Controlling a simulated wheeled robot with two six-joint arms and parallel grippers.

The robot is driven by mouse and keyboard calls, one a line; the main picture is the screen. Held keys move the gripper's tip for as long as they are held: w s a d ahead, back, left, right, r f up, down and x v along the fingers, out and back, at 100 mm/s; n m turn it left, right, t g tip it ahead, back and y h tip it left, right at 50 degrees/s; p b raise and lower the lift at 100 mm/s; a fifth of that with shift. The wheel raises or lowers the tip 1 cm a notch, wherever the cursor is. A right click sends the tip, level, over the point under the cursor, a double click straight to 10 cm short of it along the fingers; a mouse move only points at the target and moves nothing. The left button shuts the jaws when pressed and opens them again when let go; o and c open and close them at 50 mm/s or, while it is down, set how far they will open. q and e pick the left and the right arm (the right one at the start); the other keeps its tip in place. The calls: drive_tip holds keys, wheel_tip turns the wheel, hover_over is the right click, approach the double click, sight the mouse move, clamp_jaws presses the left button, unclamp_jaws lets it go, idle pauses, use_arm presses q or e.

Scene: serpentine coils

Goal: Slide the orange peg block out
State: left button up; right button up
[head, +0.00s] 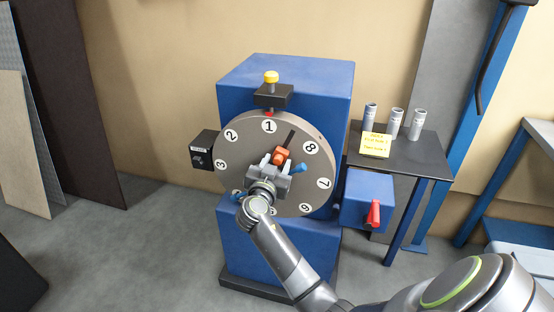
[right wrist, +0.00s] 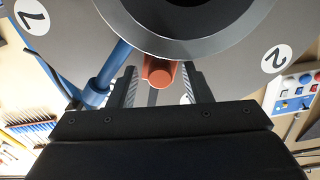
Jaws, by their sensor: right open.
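The orange peg block (head: 281,155) sits on the face of the grey numbered disc (head: 239,158), near the lower end of a dark radial slot (head: 291,137). My right gripper (head: 275,163) is open in front of the disc at the block. In the right wrist view the orange peg block (right wrist: 158,72) shows between the two fingertips of my right gripper (right wrist: 159,84), with a gap visible on each side. Whether a fingertip touches it I cannot tell. My gripper hides part of the lower disc. My left gripper is not in view.
A blue handle (head: 298,168) sticks out close to the right of my gripper; a blue rod (right wrist: 107,72) shows beside the left finger in the wrist view. A blue box with a red lever (head: 374,214) is at the right. A dark side table (head: 420,150) holds several grey cylinders.

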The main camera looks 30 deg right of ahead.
sight(290, 135)
drive_tip(key=shift+a, duration=0.1)
drive_tip(key=shift+s, duration=0.1)
drive_tip(key=shift+c, duration=0.9)
clamp_jaws()
drive_tip(key=shift+r, duration=0.15)
drive_tip(key=r, duration=0.2)
drive_tip(key=s+d+r+p, duration=0.1)
drive_tip(key=r, duration=0.1)
drive_tip(key=r+p, duration=0.1)
drive_tip(key=r, duration=0.1)
drive_tip(key=shift+s+d, duration=0.3)
